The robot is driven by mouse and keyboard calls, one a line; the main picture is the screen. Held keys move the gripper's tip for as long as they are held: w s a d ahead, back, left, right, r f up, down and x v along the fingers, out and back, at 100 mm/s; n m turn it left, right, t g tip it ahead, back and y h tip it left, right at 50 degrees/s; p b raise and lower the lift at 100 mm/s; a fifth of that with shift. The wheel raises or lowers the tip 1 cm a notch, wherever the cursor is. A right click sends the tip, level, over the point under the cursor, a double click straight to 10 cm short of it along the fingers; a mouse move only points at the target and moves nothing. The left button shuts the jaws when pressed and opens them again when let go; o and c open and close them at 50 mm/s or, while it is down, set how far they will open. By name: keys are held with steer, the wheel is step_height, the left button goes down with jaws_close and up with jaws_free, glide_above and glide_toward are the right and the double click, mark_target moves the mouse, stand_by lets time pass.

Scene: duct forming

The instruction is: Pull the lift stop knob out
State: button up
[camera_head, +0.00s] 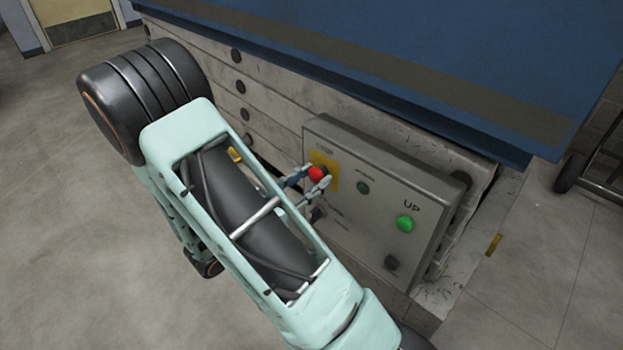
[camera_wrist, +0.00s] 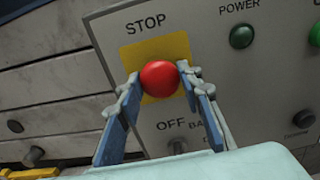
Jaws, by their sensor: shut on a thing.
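The red stop knob (camera_wrist: 160,79) sits on a yellow plate (camera_wrist: 175,47) under the word STOP on the grey control panel (camera_wrist: 208,25). In the head view the knob (camera_head: 317,174) shows at the panel's upper left. My gripper (camera_wrist: 160,84) has one finger on each side of the knob and is shut on it. It also shows in the head view (camera_head: 314,181), reaching the panel from the left. The fingertips hide the knob's sides, and I cannot tell how far the knob stands out from the plate.
A green UP button (camera_head: 405,224), a dark green power light (camera_head: 363,188) and a dark button (camera_head: 391,262) are on the same panel. The blue lift top (camera_head: 400,60) overhangs the panel. A wheeled cart (camera_head: 597,165) stands at the right. The floor at left is clear.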

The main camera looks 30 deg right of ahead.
steer(key=shift+p+v, duration=0.5)
steer(key=shift+v, duration=0.3)
jaws_close()
steer(key=o, duration=1.4)
jaws_free()
steer(key=v, duration=1.2)
